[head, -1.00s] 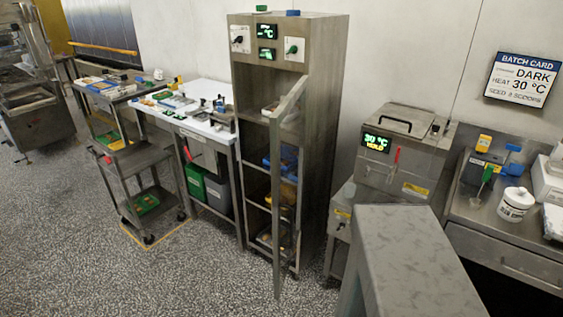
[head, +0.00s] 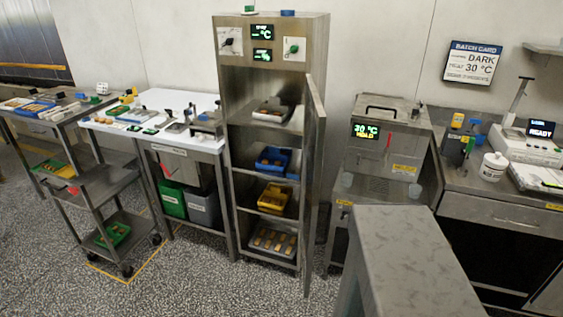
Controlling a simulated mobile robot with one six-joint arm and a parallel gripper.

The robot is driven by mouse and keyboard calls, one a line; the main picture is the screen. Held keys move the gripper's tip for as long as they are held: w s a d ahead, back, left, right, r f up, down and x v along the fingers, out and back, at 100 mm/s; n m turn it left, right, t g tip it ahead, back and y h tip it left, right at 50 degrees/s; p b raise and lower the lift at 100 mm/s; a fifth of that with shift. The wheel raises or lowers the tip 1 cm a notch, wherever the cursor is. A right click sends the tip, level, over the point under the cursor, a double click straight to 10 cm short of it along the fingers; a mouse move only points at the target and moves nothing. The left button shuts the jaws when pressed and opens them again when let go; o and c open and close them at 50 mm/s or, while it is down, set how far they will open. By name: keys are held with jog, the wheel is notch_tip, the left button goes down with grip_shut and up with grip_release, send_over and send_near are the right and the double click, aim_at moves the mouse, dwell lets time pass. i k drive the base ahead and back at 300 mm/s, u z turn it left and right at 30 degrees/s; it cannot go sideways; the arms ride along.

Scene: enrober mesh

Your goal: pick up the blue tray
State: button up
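The blue tray (head: 272,163) sits on a middle shelf of the tall steel cabinet (head: 224,120), above a yellow tray (head: 276,197). Something orange-brown lies in the blue tray, too small to tell. The cabinet door (head: 315,190) stands open on the right side, so the shelves show. My gripper is not in this view.
Other trays sit on the cabinet's top shelf (head: 272,112) and bottom shelf (head: 272,241). A steel cart (head: 97,185) and white-topped table (head: 175,102) stand left. A grey block-like surface (head: 400,235) fills the front right. Speckled floor is clear before the cabinet.

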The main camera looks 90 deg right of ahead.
aim_at(273, 158)
jog(key=z, duration=0.45)
jog(key=i, duration=0.65)
jog(key=z, duration=1)
jog(key=i, duration=0.7)
jog(key=z, duration=0.3)
